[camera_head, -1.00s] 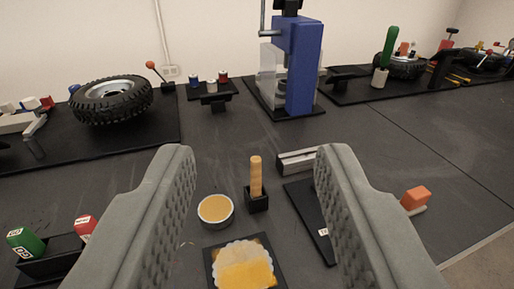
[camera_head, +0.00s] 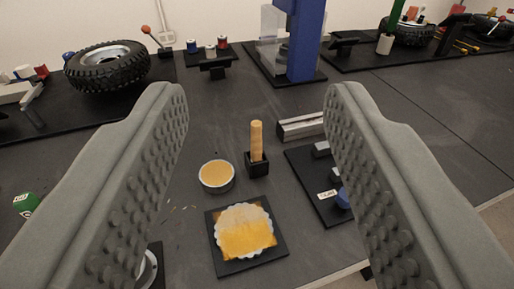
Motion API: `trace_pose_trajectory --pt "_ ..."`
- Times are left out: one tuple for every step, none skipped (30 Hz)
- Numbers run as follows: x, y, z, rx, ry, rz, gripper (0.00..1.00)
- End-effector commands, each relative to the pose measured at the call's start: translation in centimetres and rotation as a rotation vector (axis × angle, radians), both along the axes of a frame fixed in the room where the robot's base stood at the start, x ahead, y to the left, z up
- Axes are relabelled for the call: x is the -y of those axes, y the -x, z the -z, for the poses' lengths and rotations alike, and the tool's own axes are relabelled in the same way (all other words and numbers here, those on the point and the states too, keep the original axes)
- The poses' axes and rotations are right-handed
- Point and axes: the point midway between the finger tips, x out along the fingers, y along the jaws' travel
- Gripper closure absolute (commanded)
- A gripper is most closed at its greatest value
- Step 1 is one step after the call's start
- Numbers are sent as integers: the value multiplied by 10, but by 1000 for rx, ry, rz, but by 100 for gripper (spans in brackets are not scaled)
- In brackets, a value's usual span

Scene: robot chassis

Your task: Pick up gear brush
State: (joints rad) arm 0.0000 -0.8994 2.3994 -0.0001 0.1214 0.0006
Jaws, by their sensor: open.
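A brush with a wooden handle (camera_head: 256,138) stands upright in a small black holder (camera_head: 257,166), near the middle of the view; its lower end is hidden in the holder. I take it to be the gear brush. My gripper (camera_head: 257,100) is open and empty, one grey studded finger on each side of the picture. The brush shows in the gap between the fingers, apart from both. A round tin of yellowish grease (camera_head: 216,175) sits left of the holder. A scalloped gear shape smeared with yellow (camera_head: 244,230) lies on a black square plate (camera_head: 222,266) in front.
A black tray (camera_head: 307,178) with small parts lies right of the brush, partly behind my right finger. A grey metal block (camera_head: 301,128) lies behind it. A tyre (camera_head: 107,66) and a blue press (camera_head: 305,45) stand farther back.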

Motion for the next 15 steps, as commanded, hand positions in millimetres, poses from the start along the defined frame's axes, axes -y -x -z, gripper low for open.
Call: trace_pose_trajectory --pt "0 -2 0 -6 -2 0 54" --pt "0 -4 0 -14 -4 0 54" --pt "0 -8 0 -29 -9 -1 54" --pt "0 -12 0 -44 -13 0 54" --pt "-1 -16 0 -64 -18 0 54" --pt "-1 -23 0 -92 -28 0 54" --pt "-1 -29 1 -118 -36 2 54" --pt "-1 -35 1 -146 -44 2 54" --pt "-2 -44 2 -185 -57 5 54" --pt "-2 -51 2 -216 -67 7 54" --pt "-2 -57 3 -246 -76 10 54" --pt "-2 -66 4 -285 -88 13 54" --pt "-3 -72 6 -316 -97 17 54" --pt "-3 -78 6 -345 -105 20 54" --pt "-3 -87 8 -386 -118 26 54"
